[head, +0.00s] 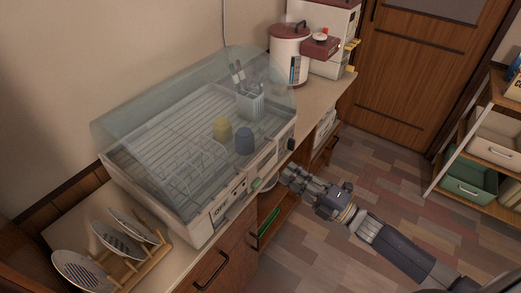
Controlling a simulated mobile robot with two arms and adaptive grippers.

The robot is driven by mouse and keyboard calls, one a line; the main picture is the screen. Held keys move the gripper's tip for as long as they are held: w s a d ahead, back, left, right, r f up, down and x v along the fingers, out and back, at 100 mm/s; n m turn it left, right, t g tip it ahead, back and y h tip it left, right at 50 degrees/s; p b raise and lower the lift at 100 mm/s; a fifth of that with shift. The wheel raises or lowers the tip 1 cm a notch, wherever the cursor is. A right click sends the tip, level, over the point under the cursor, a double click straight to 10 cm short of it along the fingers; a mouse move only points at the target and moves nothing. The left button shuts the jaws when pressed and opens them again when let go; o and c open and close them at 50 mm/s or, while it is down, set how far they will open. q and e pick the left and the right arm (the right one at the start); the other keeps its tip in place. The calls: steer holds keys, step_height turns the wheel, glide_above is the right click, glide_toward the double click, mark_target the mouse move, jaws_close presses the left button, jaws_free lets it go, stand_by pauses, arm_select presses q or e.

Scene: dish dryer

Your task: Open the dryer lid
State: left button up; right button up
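The dish dryer (188,198) stands on the counter, a pale box with a wire rack inside. Its clear bluish lid (122,118) is down over the rack. My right gripper (287,176) is at the dryer's front, just below and left of the knob. I cannot tell whether its fingers touch anything or how far apart they are. My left gripper is not in view.
A plate rack (132,266) with several plates stands left of the dryer. A red-lidded white container (289,54) and another appliance (327,36) stand behind it. A shelf with bins (470,190) is at right. The floor between is clear.

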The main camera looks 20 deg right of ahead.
mark_target(261, 154)
steer(key=w+a+r, duration=0.1)
steer(key=w+a+r+p, duration=0.1)
steer(key=a, duration=0.1)
steer(key=shift+w, duration=0.35)
steer(key=p+x, duration=0.1)
steer(key=x, duration=0.4)
steer(key=shift+w+f+p, duration=0.1)
steer(key=shift+f+p, duration=0.05)
steer(key=shift+p, duration=0.2)
steer(key=shift+w+a, duration=0.3)
steer(key=shift+w, duration=0.1)
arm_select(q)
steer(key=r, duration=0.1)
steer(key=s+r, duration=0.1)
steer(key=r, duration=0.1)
arm_select(e)
steer(key=c, duration=0.3)
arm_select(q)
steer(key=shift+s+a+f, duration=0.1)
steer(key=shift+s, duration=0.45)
arm_select(e)
jaws_close()
